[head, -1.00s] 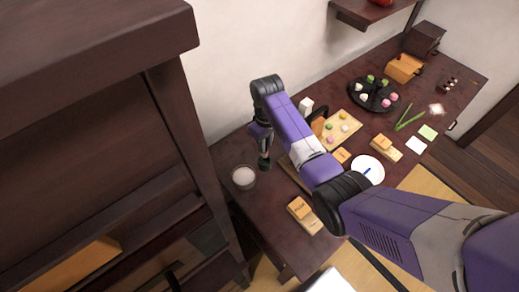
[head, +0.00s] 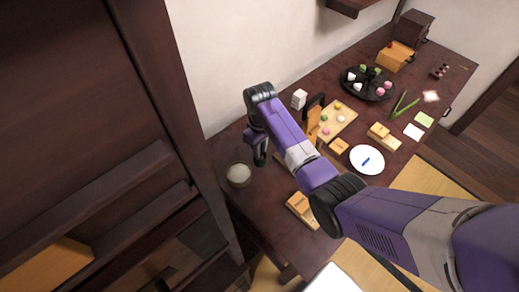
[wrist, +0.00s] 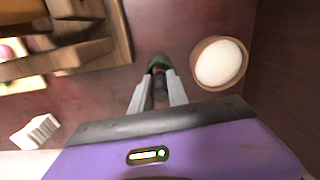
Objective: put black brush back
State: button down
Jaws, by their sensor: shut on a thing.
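My gripper (wrist: 157,97) is shut on a small dark, greenish-black thing (wrist: 158,68), which looks like the black brush. Only its end shows beyond the fingers, and the rest is hidden between them. In the head view my gripper (head: 260,152) points down over the left end of the dark table, with the dark end of the held thing below it. I cannot tell whether it touches the table. A round wooden-rimmed bowl with white contents (wrist: 219,63) stands close beside it, to the right in the wrist view. The bowl (head: 238,175) is left of my gripper in the head view.
A wooden stand (wrist: 85,50) is near my gripper, left in the wrist view. A white block (head: 299,98), a white plate (head: 367,160), a black tray of sweets (head: 370,88) and green tongs (head: 403,104) stand farther right. A tall dark cabinet (head: 90,90) borders the left.

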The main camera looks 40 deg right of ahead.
jog(key=shift+f, duration=0.15)
jog(key=c, duration=1.3)
grip_release()
notch_tip(320, 180, up, 12)
jog(key=shift+r+b, duration=0.15)
jog(key=shift+b, duration=0.3)
